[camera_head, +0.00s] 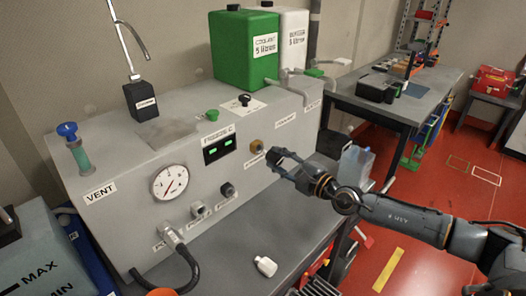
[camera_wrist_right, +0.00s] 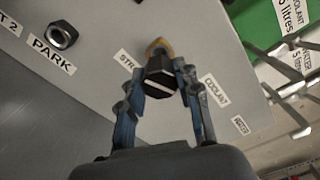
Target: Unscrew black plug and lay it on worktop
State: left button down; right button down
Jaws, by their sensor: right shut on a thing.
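The black plug (camera_wrist_right: 160,72) is between the fingers of my right gripper (camera_wrist_right: 161,80), which is shut on it. In the wrist view a brass fitting (camera_wrist_right: 158,46) on the grey panel shows just behind the plug. In the head view my right gripper (camera_head: 277,160) is to the right of the brass fitting (camera_head: 257,146), in front of the panel. The plug looks clear of the fitting there, but the fingers partly hide it. The grey worktop (camera_head: 235,262) lies below the panel. My left gripper is not in view.
A black hose (camera_head: 187,258) hangs from the panel at left. A green tank (camera_head: 245,45) stands on top.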

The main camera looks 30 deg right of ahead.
jog(key=shift+b+v, duration=0.8)
jog(key=shift+v, duration=1.25)
jog(key=shift+s+d, duration=0.15)
jog(key=shift+s, duration=0.25)
